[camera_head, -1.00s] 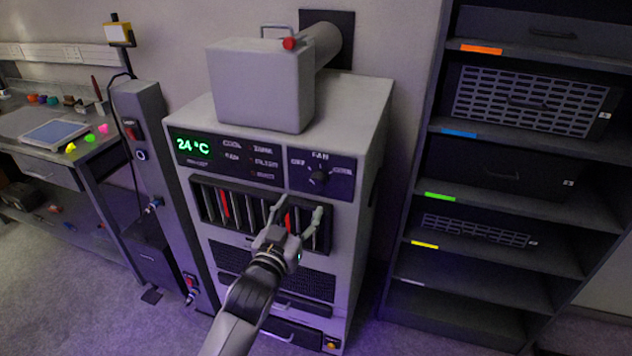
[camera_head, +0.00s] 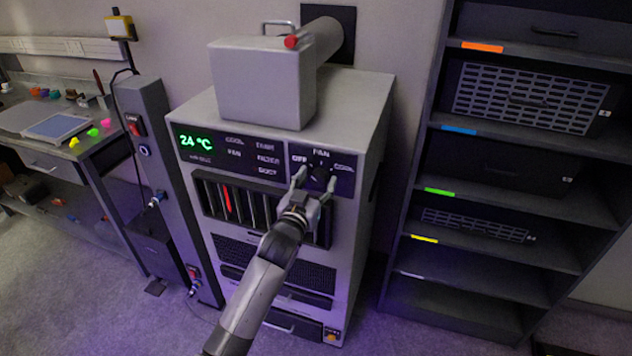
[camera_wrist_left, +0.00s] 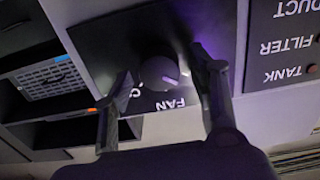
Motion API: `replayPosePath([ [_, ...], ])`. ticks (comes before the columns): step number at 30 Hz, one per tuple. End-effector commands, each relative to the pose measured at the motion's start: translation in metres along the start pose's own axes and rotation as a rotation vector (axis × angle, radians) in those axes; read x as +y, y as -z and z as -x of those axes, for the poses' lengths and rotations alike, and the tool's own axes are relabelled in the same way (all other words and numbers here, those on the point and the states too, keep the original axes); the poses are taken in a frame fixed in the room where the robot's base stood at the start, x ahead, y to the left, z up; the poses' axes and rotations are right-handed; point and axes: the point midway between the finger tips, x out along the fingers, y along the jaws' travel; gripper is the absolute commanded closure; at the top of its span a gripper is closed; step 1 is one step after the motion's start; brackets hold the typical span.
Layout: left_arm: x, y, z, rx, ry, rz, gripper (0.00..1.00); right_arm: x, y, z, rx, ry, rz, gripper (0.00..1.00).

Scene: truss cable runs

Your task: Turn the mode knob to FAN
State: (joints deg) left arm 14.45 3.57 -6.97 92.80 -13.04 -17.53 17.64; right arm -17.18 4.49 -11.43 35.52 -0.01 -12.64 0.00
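The mode knob (camera_head: 320,171) is dark and round, on the black panel (camera_head: 345,185) at the upper right of the grey unit's front. OFF is printed left of it, FAN above and COOL right. My left gripper (camera_head: 314,178) is open, its fingers just in front of the knob. The left wrist view, upside down, shows the knob (camera_wrist_left: 158,74) between the two spread fingers (camera_wrist_left: 160,78), with gaps on both sides. Its pale mark points to the lower right there, beside the FAN lettering. The right finger hides the OFF side. My right gripper is not in view.
The display (camera_head: 196,144) reads 24 °C, beside a list of labels. A row of slots (camera_head: 228,200) lies below. A grey box (camera_head: 262,85) with a pipe stands on top. A dark shelf rack (camera_head: 500,200) is at the right, a workbench (camera_head: 50,150) at the left.

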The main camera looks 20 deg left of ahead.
Motion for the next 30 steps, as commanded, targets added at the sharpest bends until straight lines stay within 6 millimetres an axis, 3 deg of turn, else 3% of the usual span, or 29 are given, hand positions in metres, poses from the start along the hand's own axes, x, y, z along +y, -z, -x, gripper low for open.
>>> replayPosePath([
  [19, 0.0000, -0.0002, 0.0004, -0.001, 0.000, 0.000, 0.92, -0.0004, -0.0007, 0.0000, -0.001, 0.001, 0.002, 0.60],
  [30, 0.0001, 0.0001, 0.0003, -0.001, 0.000, -0.062, 0.93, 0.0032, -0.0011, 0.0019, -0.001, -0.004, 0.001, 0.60],
])
